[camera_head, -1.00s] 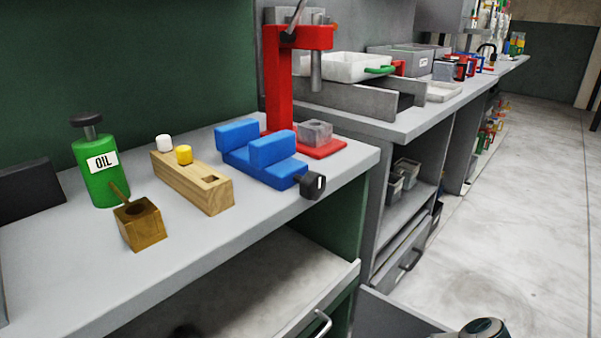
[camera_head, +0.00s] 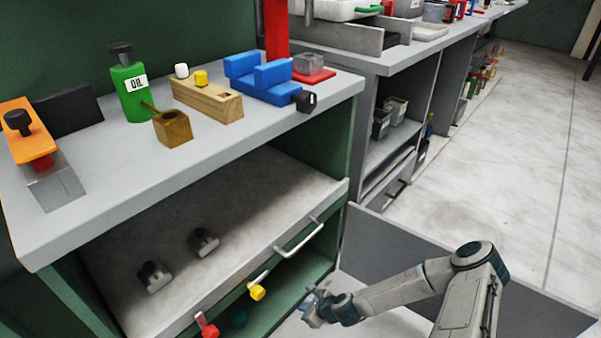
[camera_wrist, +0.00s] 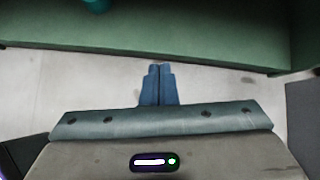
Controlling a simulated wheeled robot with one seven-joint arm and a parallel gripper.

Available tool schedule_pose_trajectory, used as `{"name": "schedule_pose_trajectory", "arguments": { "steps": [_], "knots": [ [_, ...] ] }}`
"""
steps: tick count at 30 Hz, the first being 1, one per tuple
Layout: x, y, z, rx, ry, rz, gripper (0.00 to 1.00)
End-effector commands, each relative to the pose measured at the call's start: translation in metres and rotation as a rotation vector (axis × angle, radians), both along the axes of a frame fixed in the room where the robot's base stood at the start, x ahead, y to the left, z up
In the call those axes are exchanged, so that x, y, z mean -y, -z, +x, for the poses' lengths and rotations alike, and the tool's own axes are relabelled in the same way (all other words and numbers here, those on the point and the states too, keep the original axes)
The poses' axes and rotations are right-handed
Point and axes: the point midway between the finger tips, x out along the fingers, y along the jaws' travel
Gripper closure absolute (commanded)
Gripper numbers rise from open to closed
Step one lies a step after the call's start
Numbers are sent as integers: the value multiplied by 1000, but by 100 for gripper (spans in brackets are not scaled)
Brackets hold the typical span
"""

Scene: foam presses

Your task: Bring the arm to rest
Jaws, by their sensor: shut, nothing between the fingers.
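My gripper (camera_head: 313,304) is low in front of the green cabinet, at the bottom middle of the head view. My arm reaches to it from the right, bent at the elbow. In the wrist view the two blue fingers (camera_wrist: 158,78) are together with nothing between them. They point over pale floor toward the green base of the cabinet (camera_wrist: 150,30). In the head view the fingertips are small, and I cannot tell their exact gap to the cabinet.
A worktop (camera_head: 140,165) holds an oil bottle (camera_head: 133,95), wooden blocks and a blue vise (camera_head: 262,80). A drawer handle (camera_head: 298,240) juts out near my gripper. Yellow (camera_head: 257,292) and red (camera_head: 208,329) tools sit below. A grey panel (camera_head: 385,250) stands behind my arm. Floor is clear at right.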

Motion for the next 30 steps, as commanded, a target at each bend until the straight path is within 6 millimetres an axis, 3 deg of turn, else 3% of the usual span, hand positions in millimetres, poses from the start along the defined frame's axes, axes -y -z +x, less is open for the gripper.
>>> {"name": "schedule_pose_trajectory", "arguments": {
  "steps": [8, 11, 23, 30],
  "knots": [
    [18, -52, -1, 58, -202, -117, 100],
    [29, -81, -2, 86, -316, -182, 100],
    [79, -229, -6, 182, -803, -478, 100],
    [103, -330, -11, 218, -1050, -638, 100]
  ]
}}
